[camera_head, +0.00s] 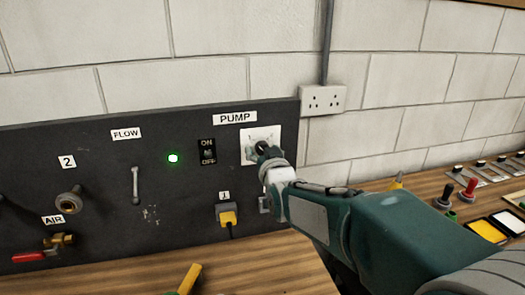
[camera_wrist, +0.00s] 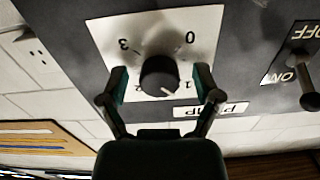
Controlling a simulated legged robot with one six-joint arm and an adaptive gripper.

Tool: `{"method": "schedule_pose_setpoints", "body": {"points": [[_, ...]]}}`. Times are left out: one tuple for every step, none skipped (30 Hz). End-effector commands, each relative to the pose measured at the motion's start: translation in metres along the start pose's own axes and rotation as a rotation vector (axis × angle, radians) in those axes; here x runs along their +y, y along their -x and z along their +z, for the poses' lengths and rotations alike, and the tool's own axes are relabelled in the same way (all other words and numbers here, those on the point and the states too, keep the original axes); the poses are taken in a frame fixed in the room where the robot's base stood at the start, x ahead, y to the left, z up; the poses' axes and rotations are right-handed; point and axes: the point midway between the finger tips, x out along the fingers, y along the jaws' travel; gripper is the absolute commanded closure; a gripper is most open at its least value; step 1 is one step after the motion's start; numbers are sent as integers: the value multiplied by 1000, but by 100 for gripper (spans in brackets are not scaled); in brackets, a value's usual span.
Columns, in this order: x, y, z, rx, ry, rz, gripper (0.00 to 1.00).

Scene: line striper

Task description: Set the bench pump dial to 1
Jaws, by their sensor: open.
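The pump dial is a round black knob (camera_wrist: 160,75) on a white plate marked 0 to 3, under the PUMP label (camera_head: 235,118). The wrist view shows it upside down. Its white pointer line aims down and to the right there, between 1 and 2 and seemingly nearer 1. My gripper (camera_wrist: 161,76) is open, with one finger on each side of the knob. Gaps seem to show between fingers and knob; I cannot tell if either touches. In the head view, my gripper (camera_head: 264,155) covers most of the dial on its plate (camera_head: 272,134).
An ON/OFF toggle switch (camera_head: 207,152) is left of the dial, with a lit green lamp (camera_head: 172,158) beyond it. A yellow plug (camera_head: 228,216) sits below. A wall socket (camera_head: 323,100) is at upper right. The wooden bench (camera_head: 270,277) runs below the panel.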

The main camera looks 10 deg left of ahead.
Motion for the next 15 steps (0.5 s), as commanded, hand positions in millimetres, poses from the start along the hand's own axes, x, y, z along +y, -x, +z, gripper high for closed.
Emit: {"method": "schedule_pose_setpoints", "body": {"points": [[0,0,0,0,0,0,18],[0,0,0,0,0,0,18],[0,0,0,0,0,0,22],[0,0,0,0,0,0,36],[0,0,0,0,0,0,49],[0,0,0,0,0,0,67],[0,0,0,0,0,0,80],[0,0,0,0,0,0,94],[0,0,0,0,0,0,100],[0,0,0,0,0,0,100],[0,0,0,0,0,0,100],[0,0,0,0,0,0,100],[0,0,0,0,0,0,100],[0,0,0,0,2,0,100],[0,0,0,0,9,0,100]]}}
